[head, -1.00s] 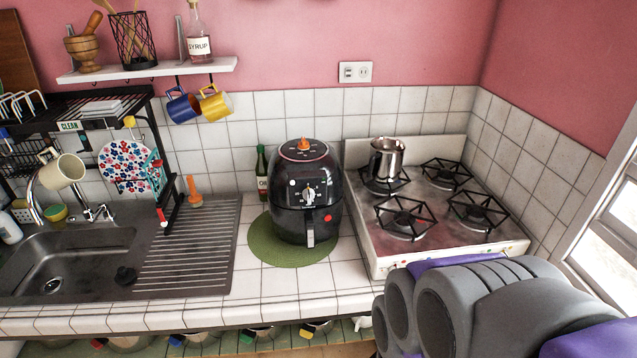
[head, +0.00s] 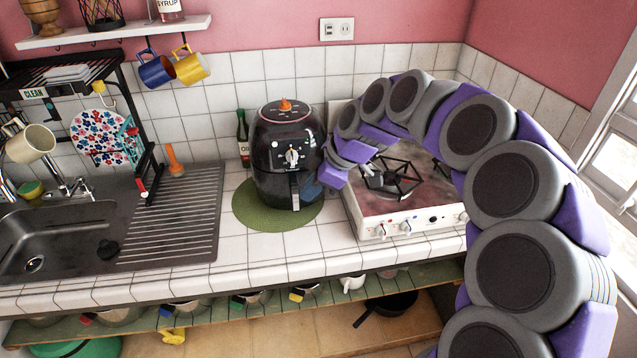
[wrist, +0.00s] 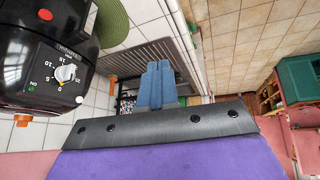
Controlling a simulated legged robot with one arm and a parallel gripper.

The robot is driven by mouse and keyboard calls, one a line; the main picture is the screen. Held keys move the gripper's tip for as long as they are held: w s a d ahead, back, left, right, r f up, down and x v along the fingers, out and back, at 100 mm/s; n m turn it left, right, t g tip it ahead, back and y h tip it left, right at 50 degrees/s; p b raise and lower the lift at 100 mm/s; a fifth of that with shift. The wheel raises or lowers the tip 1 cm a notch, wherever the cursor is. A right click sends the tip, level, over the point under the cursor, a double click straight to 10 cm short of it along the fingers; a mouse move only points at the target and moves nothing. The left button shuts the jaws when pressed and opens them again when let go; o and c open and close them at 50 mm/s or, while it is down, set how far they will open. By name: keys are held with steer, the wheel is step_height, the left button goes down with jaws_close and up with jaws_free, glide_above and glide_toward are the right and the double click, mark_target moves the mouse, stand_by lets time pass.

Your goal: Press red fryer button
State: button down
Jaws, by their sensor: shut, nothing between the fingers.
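The black air fryer (head: 268,165) stands upright on a round green mat (head: 240,215); its dial (head: 292,156) faces front. In the wrist view the fryer (wrist: 30,60) fills the left side. Its red button (wrist: 45,14) shows near the top edge there; in the head view my gripper hides it. My gripper (head: 312,187) is at the fryer's lower right front. In the wrist view its blue fingers (wrist: 158,66) are together and empty, to the right of the fryer and apart from the button in the picture.
The white stove (head: 395,212) with black burner grates is right of the fryer, partly behind my arm. The sink (head: 55,240) and ribbed drainboard (head: 185,205) lie left. A green bottle (head: 243,135) stands behind the fryer. A lower shelf (head: 215,318) holds pots.

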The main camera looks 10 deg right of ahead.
steer(key=w+d+f+n+t, duration=0.1)
steer(key=w+d+f, duration=0.2)
steer(key=w+d, duration=0.2)
steer(key=w+d+f+n+t+b, duration=0.1)
steer(key=w+d+f, duration=0.3)
steer(key=w, duration=0.4)
steer(key=shift+d+f+n, duration=0.3)
steer(key=shift+d+n, duration=0.3)
steer(key=shift+d, duration=0.25)
steer(key=w+a+f+b, duration=0.2)
steer(key=w+a+f, duration=0.3)
steer(key=w+f, duration=0.3)
steer(key=shift+b, duration=0.4)
steer(key=shift+a, duration=0.1)
